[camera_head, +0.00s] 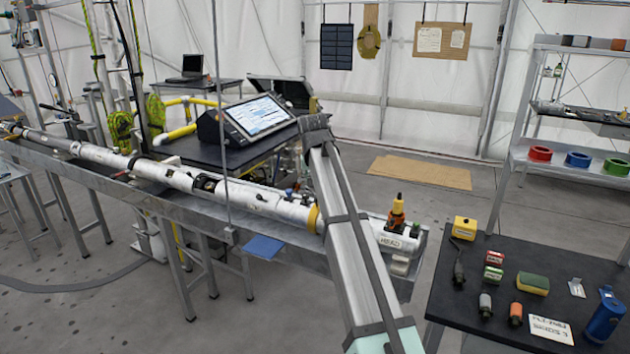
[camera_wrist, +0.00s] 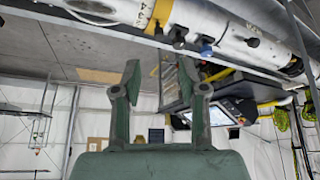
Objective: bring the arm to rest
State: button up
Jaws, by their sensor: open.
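My gripper (camera_wrist: 160,80) shows in the wrist view with its two fingers apart and nothing between them. The view there is upside down. The long white tube (camera_wrist: 215,25) with a yellow band runs along the top of that view, beyond the fingertips; I see no contact with it. In the head view my arm rises from the bottom centre and hides part of the bench and the tube (camera_head: 262,200) near its right end. My gripper itself cannot be made out in the head view.
The tube lies on a long metal bench (camera_head: 200,205). An orange-topped tool (camera_head: 396,215) stands at its right end. A black table (camera_head: 490,255) with small items is at right, a shelf (camera_head: 590,160) behind it. A monitor (camera_head: 257,115) stands behind the bench.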

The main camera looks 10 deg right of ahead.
jog(key=s+d+f+n+g, duration=0.1)
jog(key=s+f+g, duration=0.1)
jog(key=s+f, duration=1.05)
jog(key=s+d+f+g, duration=0.1)
jog(key=s+f, duration=0.4)
jog(key=f, duration=1.4)
jog(key=s+f+n+g, duration=0.1)
jog(key=s+f+g, duration=0.1)
jog(key=s+f, duration=0.95)
jog(key=s+d+f+g, duration=0.1)
jog(key=s+f+g, duration=0.1)
jog(key=s+f, duration=0.5)
jog(key=s+d+f+g, duration=0.1)
jog(key=s+f+g, duration=0.2)
jog(key=s+f, duration=0.5)
jog(key=s+f+g+y, duration=0.1)
jog(key=s+f, duration=0.7)
jog(key=s, duration=1.6)
jog(key=shift+s+d+f+g, duration=0.3)
jog(key=shift+d+g, duration=0.1)
jog(key=shift+g, duration=0.4)
